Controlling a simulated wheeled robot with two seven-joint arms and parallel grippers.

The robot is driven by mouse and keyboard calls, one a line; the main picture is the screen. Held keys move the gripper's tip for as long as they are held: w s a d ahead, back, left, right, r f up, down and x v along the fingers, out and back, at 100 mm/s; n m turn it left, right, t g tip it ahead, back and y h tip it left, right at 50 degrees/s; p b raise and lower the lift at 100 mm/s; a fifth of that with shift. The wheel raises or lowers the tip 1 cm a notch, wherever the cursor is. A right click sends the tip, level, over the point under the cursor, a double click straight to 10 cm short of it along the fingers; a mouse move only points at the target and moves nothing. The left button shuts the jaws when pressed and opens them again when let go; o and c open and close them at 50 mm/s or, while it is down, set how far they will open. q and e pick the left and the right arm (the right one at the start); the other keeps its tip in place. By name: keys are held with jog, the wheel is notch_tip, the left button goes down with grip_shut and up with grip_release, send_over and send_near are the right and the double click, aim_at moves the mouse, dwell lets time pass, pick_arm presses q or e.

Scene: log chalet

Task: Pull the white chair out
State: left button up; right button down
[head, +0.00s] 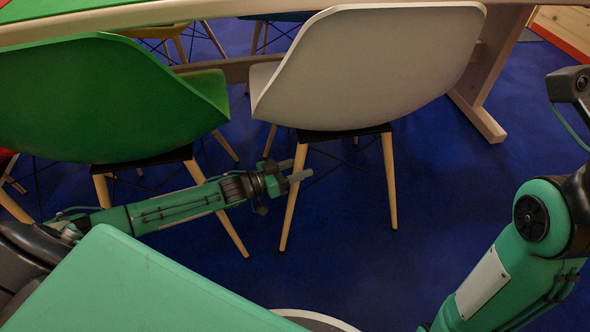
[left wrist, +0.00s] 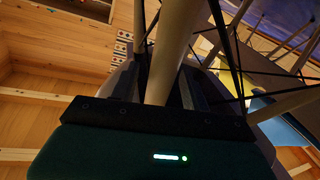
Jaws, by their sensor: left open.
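The white chair (head: 365,65) stands at the table with its curved back toward me. Its seat edge shows at the left and its light wooden legs (head: 390,180) reach the blue floor. My left gripper (head: 300,169) is low, at the upper part of the chair's near left leg (head: 290,215). In the left wrist view, the pale leg (left wrist: 172,50) passes between the two open fingers (left wrist: 160,88). I cannot tell if either finger touches it. My right arm shows at the right edge, but its gripper is outside the picture.
A green chair (head: 95,95) stands close at the left of the white one, above my left forearm. The table (head: 130,17) runs across the top, with a wooden trestle leg (head: 488,120) at right. Open blue floor (head: 440,210) lies to the right and in front.

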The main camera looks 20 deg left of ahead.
pick_arm(q)
jog(key=shift+c, duration=0.5)
grip_shut()
dwell(0.8)
